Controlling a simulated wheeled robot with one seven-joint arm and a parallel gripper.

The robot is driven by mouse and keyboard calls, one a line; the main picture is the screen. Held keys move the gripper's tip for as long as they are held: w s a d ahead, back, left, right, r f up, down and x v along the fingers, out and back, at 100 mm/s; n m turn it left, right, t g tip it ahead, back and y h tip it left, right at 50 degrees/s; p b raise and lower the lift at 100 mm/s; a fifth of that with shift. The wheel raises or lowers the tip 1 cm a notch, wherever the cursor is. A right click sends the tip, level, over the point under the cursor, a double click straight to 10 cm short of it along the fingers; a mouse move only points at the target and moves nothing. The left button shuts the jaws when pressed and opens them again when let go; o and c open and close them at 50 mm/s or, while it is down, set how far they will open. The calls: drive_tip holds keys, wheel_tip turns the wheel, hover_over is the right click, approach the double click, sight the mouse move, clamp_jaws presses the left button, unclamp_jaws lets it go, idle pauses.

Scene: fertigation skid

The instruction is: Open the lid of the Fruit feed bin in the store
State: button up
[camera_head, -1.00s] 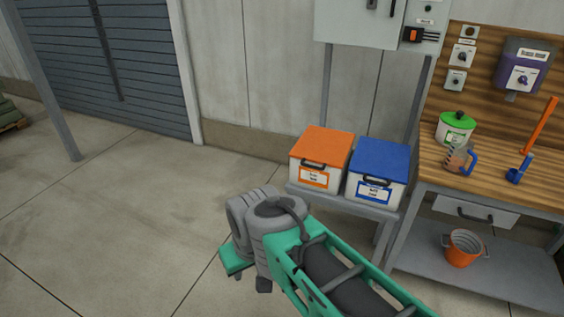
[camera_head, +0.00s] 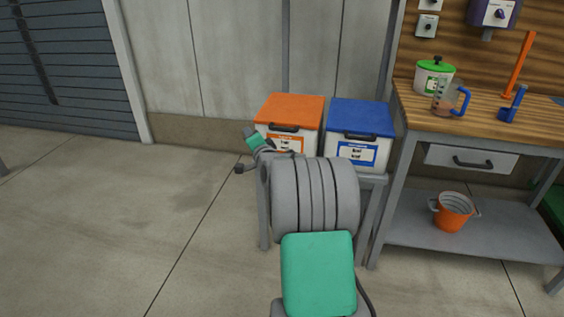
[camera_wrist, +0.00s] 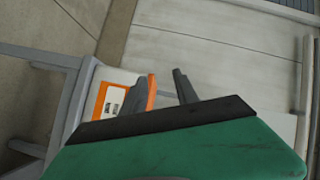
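The orange-lidded bin (camera_head: 290,112) stands on the left of a small grey stand, its lid shut and a dark handle on its front. Its orange-framed label is too small to read surely. The blue-lidded bin (camera_head: 361,119) is beside it on the right, also shut. My gripper is at the front left of the orange-lidded bin in the head view, partly hidden by my arm. In the wrist view my gripper (camera_wrist: 163,82) has its two grey fingers apart, with the orange lid edge (camera_wrist: 152,91) showing between them. I cannot tell whether they touch it.
A wooden workbench (camera_head: 540,130) stands to the right, with a green-lidded tub (camera_head: 433,80), a measuring jug (camera_head: 447,97) and a blue holder (camera_head: 512,106). An orange bucket (camera_head: 453,212) is on its lower shelf. The floor (camera_head: 110,230) to the left is clear.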

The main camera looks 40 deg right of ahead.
sight(283, 130)
drive_tip(key=s+d+f+m+t+h+b, duration=0.1)
drive_tip(key=s+d+f+m+h+b, duration=0.15)
drive_tip(key=d, duration=0.35)
drive_tip(key=s+d+f+m+t+h+b, duration=0.1)
drive_tip(key=d+f+m+h, duration=0.15)
drive_tip(key=d, duration=0.35)
drive_tip(key=shift+m, duration=0.4)
drive_tip(key=x, duration=0.4)
drive_tip(key=b+x, duration=0.1)
drive_tip(key=x, duration=0.2)
drive_tip(key=shift+w+d+f, duration=0.15)
drive_tip(key=shift+w, duration=0.25)
drive_tip(key=shift+c, duration=0.6)
clamp_jaws()
